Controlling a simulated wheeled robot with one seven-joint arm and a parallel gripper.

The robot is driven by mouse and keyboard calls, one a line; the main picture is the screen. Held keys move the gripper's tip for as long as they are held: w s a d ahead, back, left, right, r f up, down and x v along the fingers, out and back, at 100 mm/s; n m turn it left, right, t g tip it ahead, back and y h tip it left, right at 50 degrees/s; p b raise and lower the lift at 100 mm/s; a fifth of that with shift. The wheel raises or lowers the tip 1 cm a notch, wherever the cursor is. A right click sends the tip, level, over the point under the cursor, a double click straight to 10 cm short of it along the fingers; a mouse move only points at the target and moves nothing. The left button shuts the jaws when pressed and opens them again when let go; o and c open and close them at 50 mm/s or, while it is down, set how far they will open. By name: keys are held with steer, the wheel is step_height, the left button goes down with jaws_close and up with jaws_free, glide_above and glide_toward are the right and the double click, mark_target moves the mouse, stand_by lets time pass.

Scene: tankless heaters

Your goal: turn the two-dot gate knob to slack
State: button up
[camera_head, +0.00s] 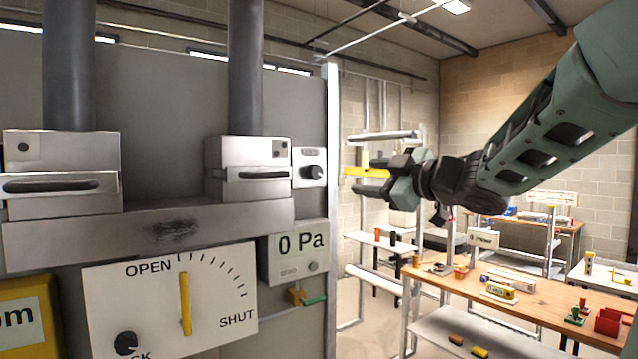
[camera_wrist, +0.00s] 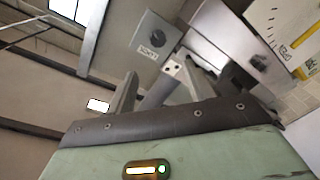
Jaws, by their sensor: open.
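Two metal gate housings stand on the grey panel in the camera_head view. The right housing (camera_head: 240,168) has a small plate that seems to carry two dots; the left one (camera_head: 60,160) shows a single dot. Beside the right housing, a black round knob (camera_head: 313,172) sits on a small pale plate. A knob on a labelled grey plate (camera_wrist: 155,33) shows in the camera_wrist view, beyond the fingertips; its small label is hard to read. My gripper (camera_head: 366,177) is open and empty, right of the knob and apart from it. Its two fingers show in the wrist view (camera_wrist: 158,72).
A white OPEN–SHUT dial (camera_head: 215,300) with a yellow pointer hangs below, with another black knob (camera_head: 125,343) at its lower left. A 0 Pa gauge (camera_head: 297,252) is right of it. A wooden workbench (camera_head: 430,285) with small items stands to the right.

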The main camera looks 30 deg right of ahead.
mark_target(318, 172)
steer(key=w+b, duration=0.1)
steer(key=w, duration=0.4)
steer(key=w+a+b, duration=0.1)
steer(key=w, duration=0.4)
steer(key=w+b, duration=0.2)
steer(key=w, duration=0.4)
steer(key=shift+a+r, duration=0.15)
steer(key=shift+a, duration=0.05)
steer(key=c, duration=1)
